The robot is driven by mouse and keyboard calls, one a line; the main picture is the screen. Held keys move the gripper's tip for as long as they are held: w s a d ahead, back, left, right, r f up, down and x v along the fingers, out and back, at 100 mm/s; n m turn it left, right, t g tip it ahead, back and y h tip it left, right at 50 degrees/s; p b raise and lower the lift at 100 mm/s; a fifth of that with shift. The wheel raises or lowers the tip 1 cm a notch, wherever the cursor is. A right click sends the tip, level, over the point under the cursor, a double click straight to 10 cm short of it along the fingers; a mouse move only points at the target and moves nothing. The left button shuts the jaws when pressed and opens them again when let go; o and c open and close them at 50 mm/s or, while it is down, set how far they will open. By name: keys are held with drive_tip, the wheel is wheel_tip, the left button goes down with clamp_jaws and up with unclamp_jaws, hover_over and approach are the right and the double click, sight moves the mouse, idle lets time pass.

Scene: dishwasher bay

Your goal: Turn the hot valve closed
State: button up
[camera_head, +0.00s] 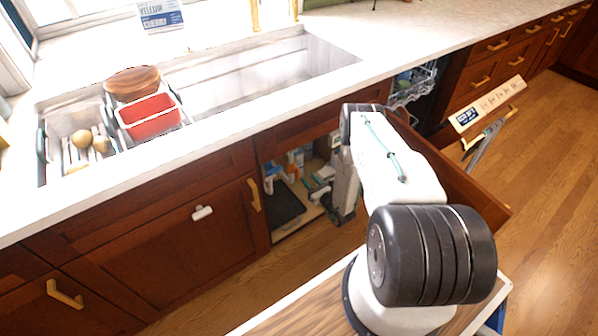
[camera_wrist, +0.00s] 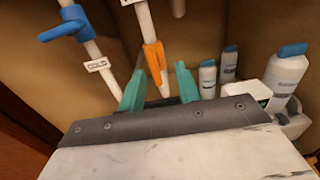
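The hot valve's orange handle (camera_wrist: 154,60) shows in the wrist view, lying roughly along a white pipe. My gripper (camera_wrist: 160,72) is open, with its two teal fingers apart. The orange handle appears between the fingertips; I cannot tell whether either finger touches it. A blue valve handle (camera_wrist: 63,24) sits on another white pipe to the left, turned across it, with a small label (camera_wrist: 97,65) below.
The cabinet opening (camera_head: 295,190) holds more supplies. An open cabinet door (camera_head: 455,180) is right of my arm. An open dishwasher (camera_head: 412,85) stands beyond. The countertop (camera_head: 220,100) is above.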

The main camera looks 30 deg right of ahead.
sight(299, 173)
drive_tip(key=w, duration=0.2)
drive_tip(key=w+a, duration=0.1)
drive_tip(key=w, duration=0.3)
drive_tip(key=shift+a, duration=0.3)
clamp_jaws()
drive_tip(key=shift+d, duration=0.15)
